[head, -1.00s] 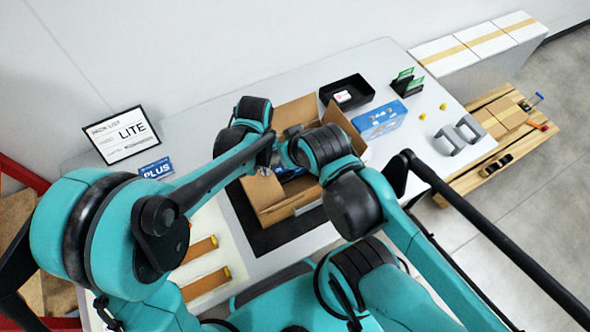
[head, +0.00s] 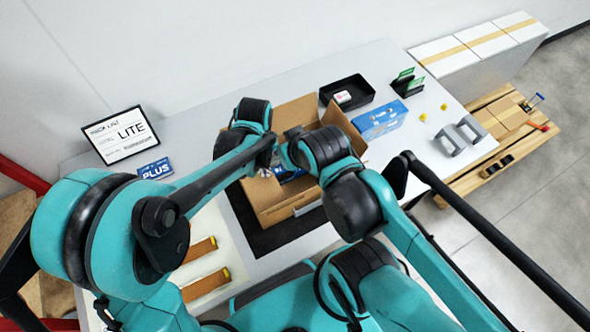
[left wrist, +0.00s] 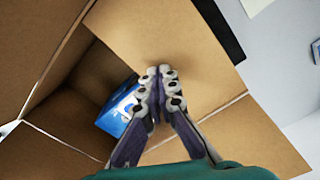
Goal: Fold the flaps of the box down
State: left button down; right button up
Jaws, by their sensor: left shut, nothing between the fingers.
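An open brown cardboard box (head: 290,208) stands on a black mat (head: 252,232) on the table. Its flaps stand up or spread outwards, such as the flap at the right (head: 344,124). A blue pack lies inside the box and shows in the left wrist view (left wrist: 117,112). My left gripper (left wrist: 158,78) is shut and empty, its fingertips in front of a broad cardboard panel (left wrist: 190,40). I cannot tell whether they touch it. In the head view, the arms cover much of the box, and my right gripper's fingers are hidden behind its wrist.
A black tray (head: 359,95), a blue-and-white carton (head: 380,121) and grey brackets (head: 457,136) sit right of the box.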

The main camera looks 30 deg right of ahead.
pick_arm(q)
notch_tip(320, 180, up, 8)
jog(key=p, duration=0.5)
jog(key=shift+f, duration=0.2)
